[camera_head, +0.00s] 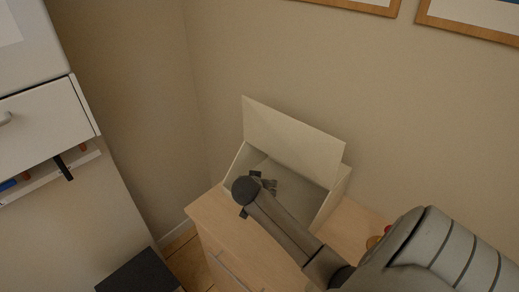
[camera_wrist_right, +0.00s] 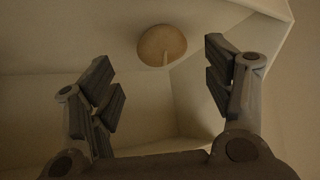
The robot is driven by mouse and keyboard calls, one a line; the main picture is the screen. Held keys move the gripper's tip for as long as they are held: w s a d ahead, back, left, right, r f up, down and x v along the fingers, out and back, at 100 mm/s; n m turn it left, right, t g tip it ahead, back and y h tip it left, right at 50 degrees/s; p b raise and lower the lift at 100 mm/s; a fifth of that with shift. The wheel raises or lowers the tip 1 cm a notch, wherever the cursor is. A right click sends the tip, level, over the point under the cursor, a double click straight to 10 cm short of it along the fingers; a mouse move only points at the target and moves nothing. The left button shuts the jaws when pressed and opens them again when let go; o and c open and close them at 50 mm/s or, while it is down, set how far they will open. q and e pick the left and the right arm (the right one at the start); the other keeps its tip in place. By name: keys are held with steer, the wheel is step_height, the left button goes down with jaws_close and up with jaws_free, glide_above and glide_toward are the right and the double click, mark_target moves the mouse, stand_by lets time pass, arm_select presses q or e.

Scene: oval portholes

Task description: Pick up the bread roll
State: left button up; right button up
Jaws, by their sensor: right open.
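The bread roll (camera_wrist_right: 162,45) is a round brown shape inside a pale box, near the top middle of the right wrist view. In the head view I cannot see it; the box and my arm hide it. The box (camera_head: 322,207) stands on a wooden cabinet with its lid (camera_head: 292,136) raised. My right gripper (camera_head: 264,184) reaches into the box's opening. In the wrist view its two fingers (camera_wrist_right: 160,75) are spread wide, with nothing between the pads, and the roll lies beyond them, apart from them. My left gripper is not in view.
The wooden cabinet top (camera_head: 208,211) has a little clear room left of the box. Small red and yellow items (camera_head: 375,241) sit right of it, partly behind my arm. Walls close in behind.

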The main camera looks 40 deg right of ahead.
steer(key=shift+w+d+f+p, duration=0.35)
steer(key=shift+w+d, duration=0.1)
steer(key=shift+d, duration=0.1)
steer(key=shift+x, duration=1.05)
steer(key=shift+w+d+f, duration=0.15)
steer(key=shift+w+f, duration=0.05)
steer(key=shift+f, duration=0.15)
steer(key=c, duration=1.1)
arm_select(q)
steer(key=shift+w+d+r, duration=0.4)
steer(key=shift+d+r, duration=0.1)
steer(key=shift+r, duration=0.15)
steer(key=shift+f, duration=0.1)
